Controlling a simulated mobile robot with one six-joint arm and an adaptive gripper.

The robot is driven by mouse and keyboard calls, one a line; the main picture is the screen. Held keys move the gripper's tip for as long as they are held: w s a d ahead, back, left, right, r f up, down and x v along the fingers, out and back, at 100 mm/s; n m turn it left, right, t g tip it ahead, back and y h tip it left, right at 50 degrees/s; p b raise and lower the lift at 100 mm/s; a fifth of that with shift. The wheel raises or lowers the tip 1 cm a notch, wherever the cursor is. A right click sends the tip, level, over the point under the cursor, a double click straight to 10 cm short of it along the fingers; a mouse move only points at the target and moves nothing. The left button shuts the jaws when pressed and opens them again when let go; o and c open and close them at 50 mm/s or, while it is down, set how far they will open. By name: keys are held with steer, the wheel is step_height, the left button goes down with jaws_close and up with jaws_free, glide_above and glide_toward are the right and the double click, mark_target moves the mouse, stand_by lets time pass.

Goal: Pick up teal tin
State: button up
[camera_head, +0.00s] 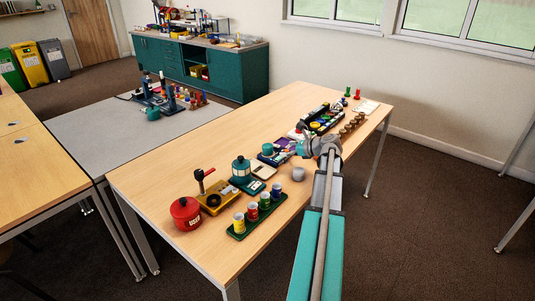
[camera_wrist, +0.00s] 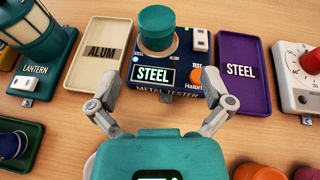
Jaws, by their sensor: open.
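The teal tin (camera_wrist: 157,28) stands upright on the dark blue metal tester (camera_wrist: 185,62) in the wrist view. The tester's display reads STEEL. In the head view the teal tin (camera_head: 267,149) is small, on the wooden table left of my arm's end. My gripper (camera_wrist: 160,88) is open and empty. Its two fingers are spread over the tester's near edge, short of the tin and apart from it. In the head view my gripper (camera_head: 305,146) is partly hidden by its own wrist.
A tan tray (camera_wrist: 99,65) labelled ALUM lies left of the tester, and a purple tray (camera_wrist: 243,90) labelled STEEL lies right. A teal lantern (camera_wrist: 38,35) stands at left. A white dial device (camera_wrist: 302,75) stands at right. Round tops show along the near right edge.

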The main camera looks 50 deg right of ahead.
mark_target(272, 148)
steer(key=shift+b+x, duration=0.5)
steer(key=shift+x, duration=1.4)
steer(key=shift+r+b+x, duration=0.15)
steer(key=shift+b+x, duration=0.25)
steer(key=shift+x, duration=0.9)
steer(key=shift+r+b+x, duration=0.1)
steer(key=shift+b+x, duration=0.25)
steer(key=shift+x, duration=0.95)
steer(key=shift+a, duration=0.25)
steer(key=c, duration=1.3)
steer(key=shift+r, duration=0.2)
